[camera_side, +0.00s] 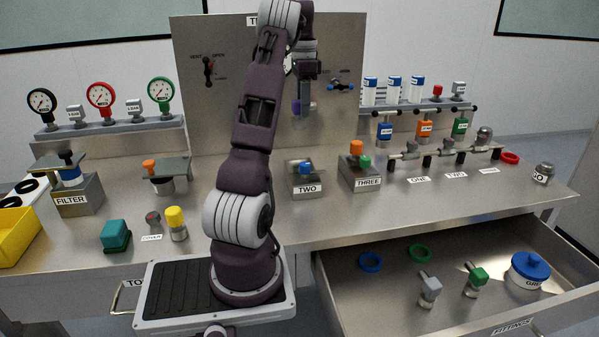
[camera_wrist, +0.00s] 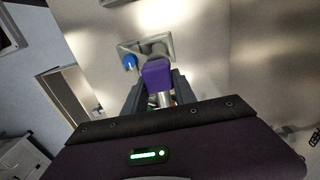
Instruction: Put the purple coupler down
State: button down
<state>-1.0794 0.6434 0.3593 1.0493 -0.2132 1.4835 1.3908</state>
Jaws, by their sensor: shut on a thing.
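The purple coupler (camera_wrist: 157,75) is between my two fingers in the wrist view, with a silver lower part below its purple body. My gripper (camera_wrist: 155,92) is shut on it. In the side view, the purple coupler (camera_side: 297,106) shows small under my gripper (camera_side: 304,98), in front of the upright metal panel and above the bench. It is held in the air, apart from the bench top. My arm partly covers this area, and the coupler's far side is hidden.
Block TWO (camera_side: 307,184), with a blue-topped fitting, and block THREE (camera_side: 360,173), with orange and green parts, stand on the bench below. Valve handles (camera_side: 341,87) stick out from the panel. The open drawer (camera_side: 390,300) holds rings, valves and a grease tub (camera_side: 529,270).

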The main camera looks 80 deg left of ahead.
notch_tip(320, 180, down, 14)
jog(key=shift+w+r, duration=0.1)
jog(key=shift+w, duration=0.05)
jog(key=shift+d, duration=0.1)
jog(key=c, duration=1)
grip_release()
jog(key=shift+f, duration=0.2)
jog(key=shift+r, duration=0.1)
